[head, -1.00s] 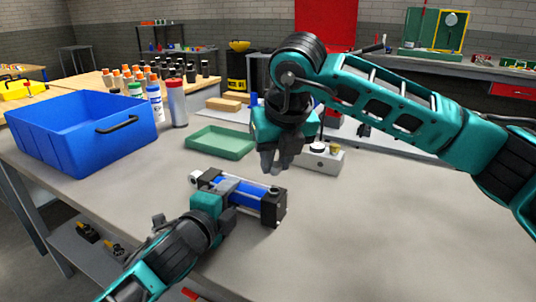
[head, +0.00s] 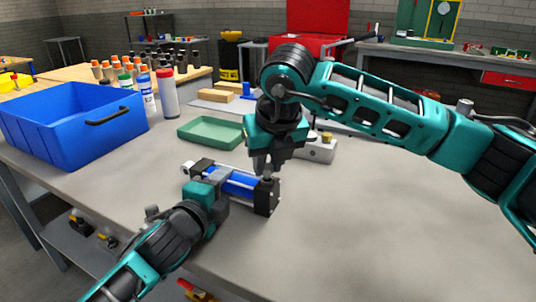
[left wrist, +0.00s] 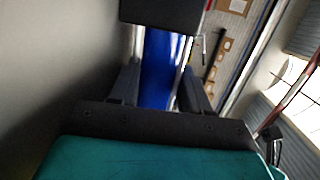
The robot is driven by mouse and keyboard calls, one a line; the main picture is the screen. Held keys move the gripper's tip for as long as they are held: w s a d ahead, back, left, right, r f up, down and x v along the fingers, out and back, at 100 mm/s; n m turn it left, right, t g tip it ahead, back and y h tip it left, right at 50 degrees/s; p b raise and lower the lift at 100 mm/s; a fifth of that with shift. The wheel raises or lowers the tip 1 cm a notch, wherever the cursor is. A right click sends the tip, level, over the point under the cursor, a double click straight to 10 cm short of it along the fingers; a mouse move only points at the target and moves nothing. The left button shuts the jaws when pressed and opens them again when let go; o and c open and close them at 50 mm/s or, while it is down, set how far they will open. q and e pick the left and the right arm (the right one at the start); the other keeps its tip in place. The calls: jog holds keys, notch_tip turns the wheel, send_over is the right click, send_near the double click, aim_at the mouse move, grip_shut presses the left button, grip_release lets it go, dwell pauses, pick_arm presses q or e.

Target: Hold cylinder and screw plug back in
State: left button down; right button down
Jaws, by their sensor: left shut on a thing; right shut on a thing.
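The cylinder has a blue barrel (head: 238,184) with silver rods and a black end block (head: 267,199); it lies on the grey workbench. My left gripper (head: 221,192) is shut on its barrel from the near side. In the left wrist view the blue barrel (left wrist: 160,68) runs between the two fingers (left wrist: 158,92). My right gripper (head: 265,170) points down, directly above the black end block, and is shut on the plug, which is mostly hidden by the fingers. Whether the plug touches the port cannot be told.
A green tray (head: 211,132) and a blue bin (head: 70,140) stand behind and to the left. A grey block with fittings (head: 320,150) sits behind my right gripper. Bottles (head: 166,92) stand beside the bin. The workbench on the right is clear.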

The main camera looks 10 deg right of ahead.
jog(key=shift+f, duration=0.55)
dwell(0.6)
jog(key=m+h, duration=0.1)
jog(key=m, duration=0.2)
jog(key=shift+a, duration=0.15)
jog(key=m+h, duration=0.1)
jog(key=m, duration=0.3)
jog(key=shift+a+h, duration=0.15)
jog(key=shift+h, duration=0.25)
jog(key=m+g+h, duration=0.1)
jog(key=m, duration=0.2)
jog(key=m+g+h, duration=0.1)
jog(key=m, duration=0.3)
jog(key=shift+w+a, duration=0.1)
jog(key=shift+w, duration=0.1)
jog(key=m+g, duration=0.1)
jog(key=m, duration=0.2)
jog(key=m+g, duration=0.1)
jog(key=m, duration=0.2)
jog(key=shift+w+m+g+h, duration=0.2)
jog(key=shift+m+g+h, duration=0.1)
jog(key=shift+m+h, duration=0.1)
jog(key=m, duration=0.2)
jog(key=m+g, duration=0.1)
jog(key=m, duration=0.1)
jog(key=shift+w+g, duration=0.1)
jog(key=shift+g, duration=0.2)
jog(key=m+g+y, duration=0.1)
jog(key=m, duration=0.3)
